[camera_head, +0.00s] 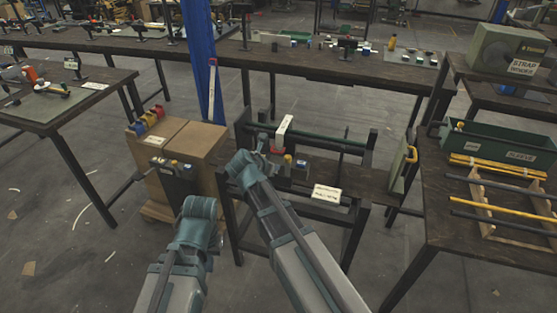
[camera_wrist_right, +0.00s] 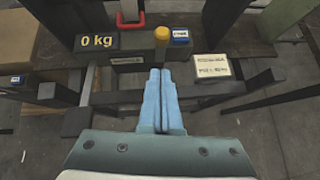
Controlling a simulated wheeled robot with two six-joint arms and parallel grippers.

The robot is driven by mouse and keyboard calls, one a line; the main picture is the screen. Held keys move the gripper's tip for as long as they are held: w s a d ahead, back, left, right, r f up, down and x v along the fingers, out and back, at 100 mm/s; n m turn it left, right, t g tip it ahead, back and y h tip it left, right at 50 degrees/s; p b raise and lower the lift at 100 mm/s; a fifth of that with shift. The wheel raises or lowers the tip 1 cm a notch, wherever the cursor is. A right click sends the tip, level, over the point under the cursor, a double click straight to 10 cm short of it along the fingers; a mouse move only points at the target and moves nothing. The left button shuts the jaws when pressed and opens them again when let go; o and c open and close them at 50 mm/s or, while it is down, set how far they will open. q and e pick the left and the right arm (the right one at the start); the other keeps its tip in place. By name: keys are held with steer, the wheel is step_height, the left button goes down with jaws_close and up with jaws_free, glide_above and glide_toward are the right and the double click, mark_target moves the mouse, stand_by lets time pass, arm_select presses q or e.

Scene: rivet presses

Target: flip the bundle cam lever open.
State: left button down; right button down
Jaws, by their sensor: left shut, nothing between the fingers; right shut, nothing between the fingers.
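My right gripper (camera_wrist_right: 160,76) is shut and empty, its pale blue fingers together just in front of a yellow knob (camera_wrist_right: 161,36). I cannot tell whether they touch it. In the head view the right wrist lies over the left part of the press bench (camera_head: 345,180).
A "0 kg" display (camera_wrist_right: 97,42), a small blue-labelled block (camera_wrist_right: 180,37) and a white card (camera_wrist_right: 211,66) are around the knob. Cardboard boxes (camera_head: 190,142) stand left of the bench, below a blue post (camera_head: 203,60). A rack table (camera_head: 465,215) is at the right.

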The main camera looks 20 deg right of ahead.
steer(key=p+v, duration=0.3)
steer(key=v, duration=0.3)
steer(key=shift+r, duration=0.2)
steer(key=shift+w+d, duration=0.1)
steer(key=s+a+f+m+g+y+p, duration=0.1)
steer(key=s+a+m+g, duration=0.1)
steer(key=s+m, duration=0.5)
steer(key=s+a+f+m+g+y, duration=0.2)
steer(key=s+a+m+g, duration=0.1)
steer(key=s+m, duration=0.4)
steer(key=s+a+f+m+g+y+p, duration=0.1)
steer(key=s+a+f+m+g+y, duration=0.1)
steer(key=s+a+m, duration=0.3)
steer(key=s+m, duration=0.2)
steer(key=m, duration=0.2)
steer(key=shift+s+p, duration=0.3)
steer(key=c, duration=1.6)
jaws_free()
steer(key=shift+a, duration=0.1)
